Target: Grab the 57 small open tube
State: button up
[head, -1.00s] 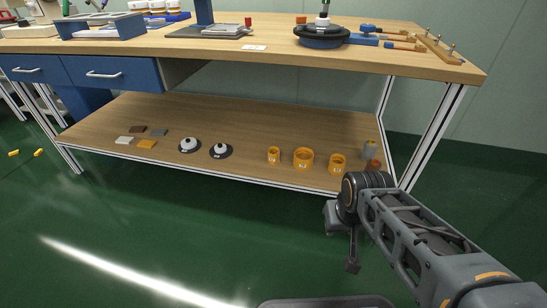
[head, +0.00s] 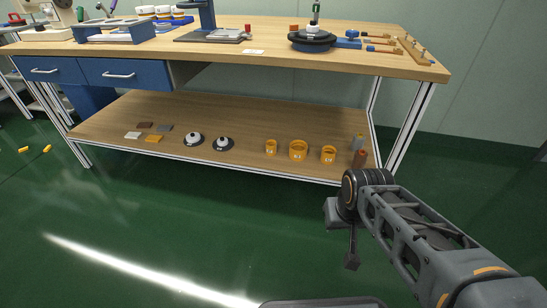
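Three orange open tubes stand upright on the lower shelf near its right end: a small left one (head: 271,147), a wider middle one (head: 298,150) and a small right one (head: 328,154). Each has a pale label on its front, too small to read for certain, so I cannot tell which is marked 57. My gripper (head: 350,260) hangs at the end of my arm, in front of and below the shelf's right end. It is well apart from the tubes. Its fingers are too small and dark to show whether they are open.
Right of the tubes stand a grey cylinder (head: 358,142) and a reddish-brown one (head: 360,159). White-knobbed discs (head: 193,140) and several flat squares (head: 155,139) lie to the left. The bench top (head: 270,37) overhangs the shelf (head: 240,115). The green floor in front is clear.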

aim_at(271, 148)
jog(key=u, duration=0.1)
jog(key=i, duration=1.15)
jog(key=u, duration=1.35)
jog(key=i, duration=0.5)
jog(key=u, duration=0.5)
